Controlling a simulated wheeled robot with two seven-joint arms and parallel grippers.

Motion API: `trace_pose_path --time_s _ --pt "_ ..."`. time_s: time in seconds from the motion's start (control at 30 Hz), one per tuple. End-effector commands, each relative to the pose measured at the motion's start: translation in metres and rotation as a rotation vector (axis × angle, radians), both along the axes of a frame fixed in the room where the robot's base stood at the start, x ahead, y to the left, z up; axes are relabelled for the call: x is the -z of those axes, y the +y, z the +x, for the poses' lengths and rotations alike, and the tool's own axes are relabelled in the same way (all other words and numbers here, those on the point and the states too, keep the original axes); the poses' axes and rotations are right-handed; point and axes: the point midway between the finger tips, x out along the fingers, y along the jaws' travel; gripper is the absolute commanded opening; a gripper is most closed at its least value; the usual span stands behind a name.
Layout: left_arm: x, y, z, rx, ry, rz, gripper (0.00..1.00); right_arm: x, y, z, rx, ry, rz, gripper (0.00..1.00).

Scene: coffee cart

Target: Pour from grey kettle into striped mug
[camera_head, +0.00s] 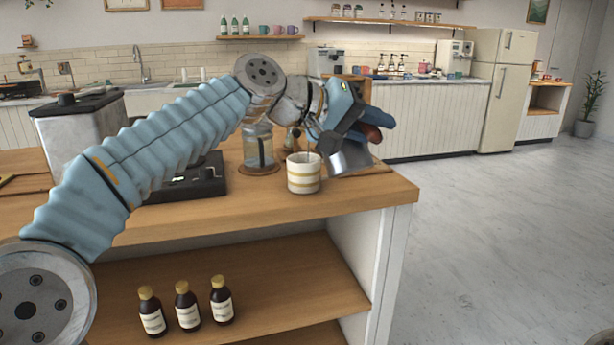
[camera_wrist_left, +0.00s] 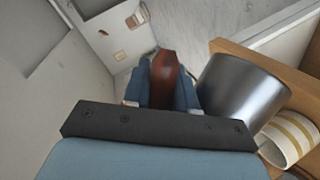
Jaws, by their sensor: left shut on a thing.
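The striped mug (camera_head: 303,177), white with yellow bands, stands upright near the counter's right end. It also shows at the right edge of the left wrist view (camera_wrist_left: 291,139). The grey kettle (camera_head: 350,159) is a shiny metal body just right of the mug, looking tilted in the head view; it is large in the left wrist view (camera_wrist_left: 238,88). My left gripper (camera_head: 373,130) is shut on the kettle's red-brown handle (camera_wrist_left: 165,78), above and right of the mug. My gripper partly hides the kettle. I cannot tell whether liquid flows. My right gripper is out of view.
A glass vessel (camera_head: 258,146) stands on a round wooden coaster behind the mug. A black scale-like device (camera_head: 190,182) and a grey machine (camera_head: 80,128) stand to the left.

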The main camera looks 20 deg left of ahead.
Motion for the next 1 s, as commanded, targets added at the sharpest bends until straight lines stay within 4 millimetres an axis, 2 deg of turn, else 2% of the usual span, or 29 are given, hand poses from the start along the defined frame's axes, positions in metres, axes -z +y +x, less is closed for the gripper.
trace_pose_path --time_s 0.23,0.6,1.0 --pt "0.002 0.000 -0.001 0.000 -0.009 0.006 0.00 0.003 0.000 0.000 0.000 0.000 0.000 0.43" --pt "0.020 -0.004 -0.004 0.001 -0.070 0.075 0.00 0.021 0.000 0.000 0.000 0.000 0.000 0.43" --pt "0.019 -0.004 -0.004 0.000 -0.076 0.081 0.00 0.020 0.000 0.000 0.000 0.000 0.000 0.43"
